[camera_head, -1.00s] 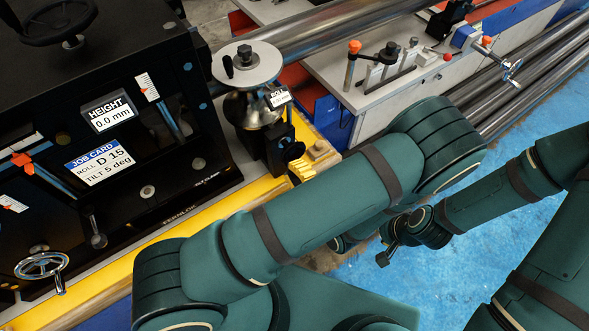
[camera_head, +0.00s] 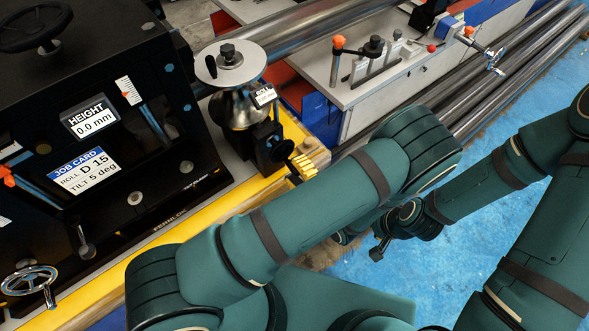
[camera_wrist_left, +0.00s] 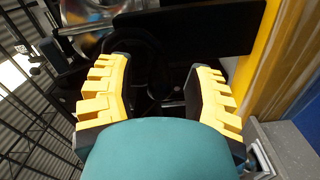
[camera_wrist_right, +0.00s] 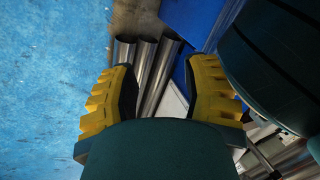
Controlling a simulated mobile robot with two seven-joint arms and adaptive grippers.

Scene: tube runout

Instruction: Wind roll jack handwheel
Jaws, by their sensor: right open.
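The roll jack stands at the black machine's right corner, with a round silver body (camera_head: 240,108), a pale disc on top (camera_head: 230,64) and a small label plate (camera_head: 264,96). A small black wheel or knob (camera_head: 276,150) is low on its front; I take it as the handwheel. My left gripper (camera_head: 303,166) is just right of and below this wheel, largely hidden by my arm. In the left wrist view its yellow fingers (camera_wrist_left: 160,88) are apart, with dark, unclear parts between and beyond them. My right gripper (camera_wrist_right: 160,92) is open and empty above the floor.
The black machine (camera_head: 120,140) carries a job card (camera_head: 85,170) reading roll D 15, tilt 5 deg, and a height display (camera_head: 90,120) at 0.0 mm. Its yellow edge (camera_head: 175,232) runs below. Steel tubes (camera_head: 520,70) lie at right; blue floor (camera_head: 480,225) is clear.

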